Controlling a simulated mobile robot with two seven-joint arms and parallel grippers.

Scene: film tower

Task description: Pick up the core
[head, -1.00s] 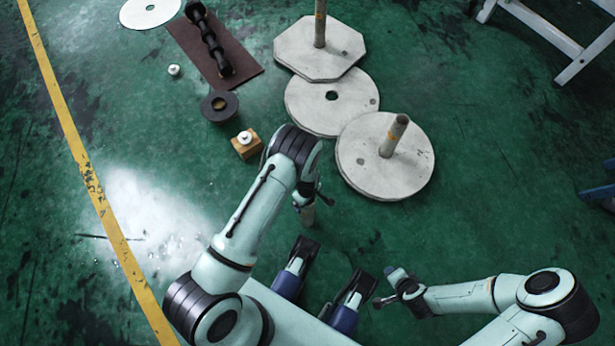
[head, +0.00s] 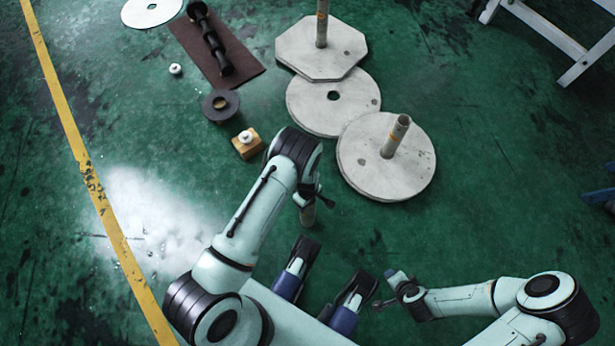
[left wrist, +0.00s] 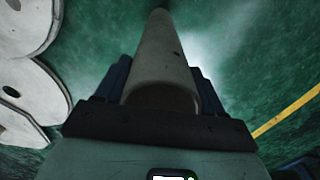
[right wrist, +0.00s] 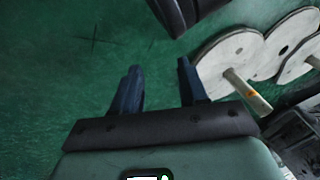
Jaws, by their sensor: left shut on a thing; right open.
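The core, a plain pale grey tube, is held in my left gripper (left wrist: 160,78). In the left wrist view the core (left wrist: 163,50) runs lengthwise between the two blue fingers, which are shut on it. My right gripper (right wrist: 158,82) is open and empty over bare green floor. In the head view it is low at the right, well apart from the core.
Grey posts stand on a round plate (head: 361,174) and an octagonal plate (head: 292,48), with a holed disc (head: 361,106) between. A wooden block (head: 241,151), black ring (head: 211,109) and brown mat (head: 189,38) lie at upper left. A white ladder (head: 574,73) stands at upper right.

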